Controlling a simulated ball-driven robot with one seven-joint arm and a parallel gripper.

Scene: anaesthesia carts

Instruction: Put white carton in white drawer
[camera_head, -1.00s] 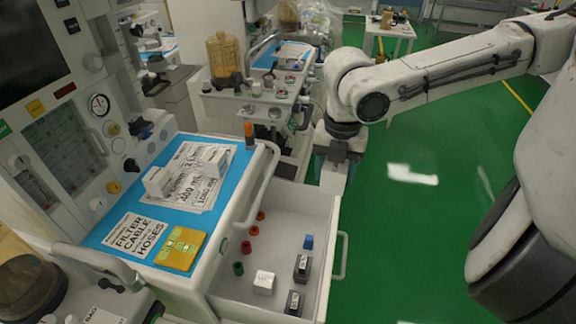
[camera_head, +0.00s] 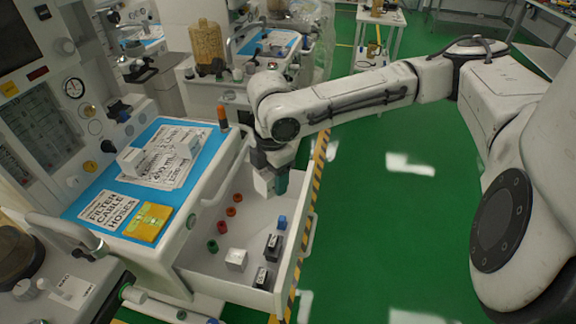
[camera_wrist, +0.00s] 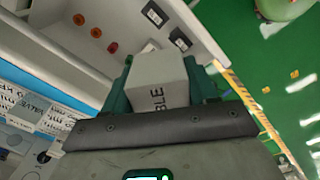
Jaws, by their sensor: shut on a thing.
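The white drawer (camera_head: 252,218) stands pulled out from the cart in the head view. My gripper (camera_head: 271,185) hangs over the drawer's far end, its green fingers pointing down. In the wrist view my gripper (camera_wrist: 160,72) is shut on a white carton (camera_wrist: 157,82) with dark lettering on it. The carton sits between the two green fingers, and the drawer interior shows beyond it. In the head view the held carton is mostly hidden by the gripper. Another white carton (camera_head: 236,259) lies in the near part of the drawer.
The drawer also holds two dark boxes (camera_head: 273,246), a blue cap (camera_head: 282,222), and several red, orange and green caps (camera_head: 222,227). White boxes (camera_head: 130,161), papers and a yellow packet (camera_head: 148,222) lie on the blue cart top. Green floor (camera_head: 370,240) is open to the right.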

